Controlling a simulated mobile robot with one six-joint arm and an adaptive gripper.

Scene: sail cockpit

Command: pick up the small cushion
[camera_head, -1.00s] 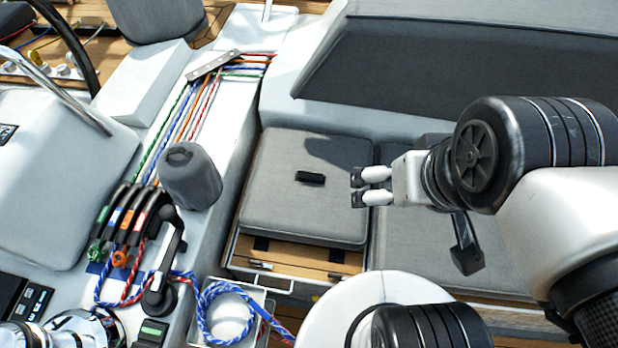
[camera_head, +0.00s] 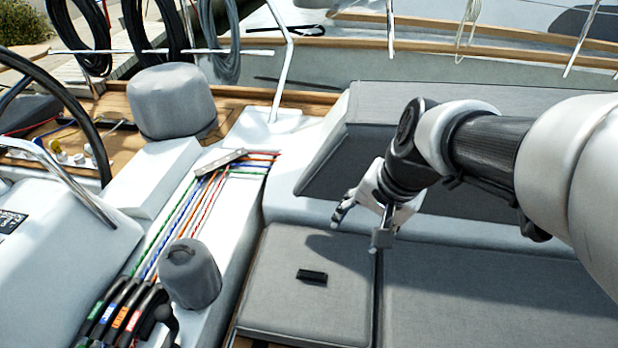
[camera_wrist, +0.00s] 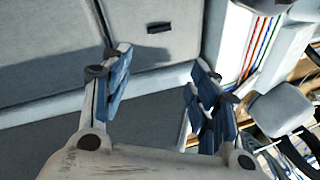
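The small cushion (camera_head: 275,302) is a grey, roughly square seat pad with a black strap handle (camera_head: 312,276) on top. It lies flat on the bench beside a wider grey cushion, with a thin seam between them. My gripper (camera_head: 341,212) is above and behind the cushion, in front of the dark backrest, and touches nothing that I can see. In the wrist view, the fingers (camera_wrist: 160,88) are spread wide and empty. The small cushion (camera_wrist: 180,45) and its strap (camera_wrist: 158,27) show beyond them, toward the top.
The wider grey cushion (camera_head: 460,300) fills the bench on the right. The slanted backrest (camera_head: 330,175) stands behind. On the left are coloured ropes (camera_head: 190,215), a grey-covered winch (camera_head: 190,275) and rope clutches (camera_head: 125,305). The space above the small cushion is clear.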

